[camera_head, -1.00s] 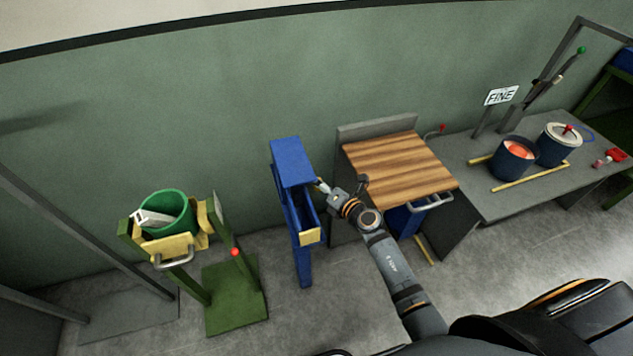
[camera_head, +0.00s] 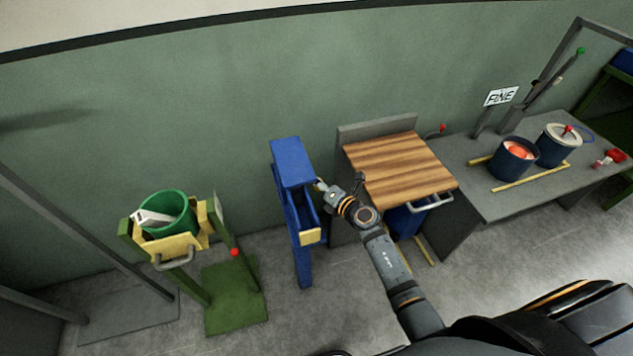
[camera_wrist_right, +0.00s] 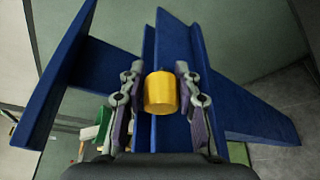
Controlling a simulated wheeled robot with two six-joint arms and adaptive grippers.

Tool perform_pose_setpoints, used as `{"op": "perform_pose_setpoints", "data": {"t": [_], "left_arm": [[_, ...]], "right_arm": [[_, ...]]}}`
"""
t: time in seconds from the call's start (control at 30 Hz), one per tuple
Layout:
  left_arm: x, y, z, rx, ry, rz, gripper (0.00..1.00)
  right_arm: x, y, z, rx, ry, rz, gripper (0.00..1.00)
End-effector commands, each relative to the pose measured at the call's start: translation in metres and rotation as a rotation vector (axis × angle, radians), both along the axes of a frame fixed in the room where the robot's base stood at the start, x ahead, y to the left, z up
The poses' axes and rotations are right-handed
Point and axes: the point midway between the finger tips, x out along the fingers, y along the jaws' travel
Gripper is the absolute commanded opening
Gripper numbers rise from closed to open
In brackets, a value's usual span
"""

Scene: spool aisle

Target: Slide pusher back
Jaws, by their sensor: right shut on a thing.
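The blue chute (camera_head: 292,165), a narrow open trough on a post, stands against the wall left of the wooden-topped table. It has a yellow end block (camera_head: 311,237) at its near end. The pusher's yellow knob (camera_wrist_right: 160,93) is a short upright cylinder at the chute's wall in the right wrist view. My right gripper (camera_head: 323,187) is at the chute's right side, its fingers on both sides of the knob and shut on it. In the head view the gripper mostly covers the knob. My left gripper is not in view.
A green stand with a yellow holder (camera_head: 173,248) and green bucket (camera_head: 166,212) is at left. The wooden-topped table (camera_head: 398,168) is close to the right arm. A grey bench (camera_head: 520,200) with two pots is further right. Floor between stand and chute is clear.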

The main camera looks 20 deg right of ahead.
Motion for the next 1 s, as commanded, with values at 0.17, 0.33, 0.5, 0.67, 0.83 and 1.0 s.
{"op": "perform_pose_setpoints", "data": {"t": [0.17,0.33,0.5,0.67,0.83,1.0], "left_arm": [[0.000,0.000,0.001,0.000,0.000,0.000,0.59],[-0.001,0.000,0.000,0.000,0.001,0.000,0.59],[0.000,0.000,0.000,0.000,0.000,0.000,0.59],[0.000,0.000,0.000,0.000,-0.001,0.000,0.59],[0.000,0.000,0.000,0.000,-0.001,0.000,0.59],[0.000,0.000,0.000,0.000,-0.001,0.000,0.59]], "right_arm": [[0.017,0.000,-0.002,-0.006,0.002,0.001,0.00],[0.044,0.001,-0.003,-0.007,0.002,0.001,0.00],[0.050,0.001,-0.004,-0.008,0.004,0.002,0.00],[0.049,0.001,-0.004,-0.008,0.005,0.002,0.00],[0.049,0.001,-0.004,-0.007,0.004,0.002,0.51],[0.050,0.002,-0.002,-0.005,0.003,0.002,0.54]]}}
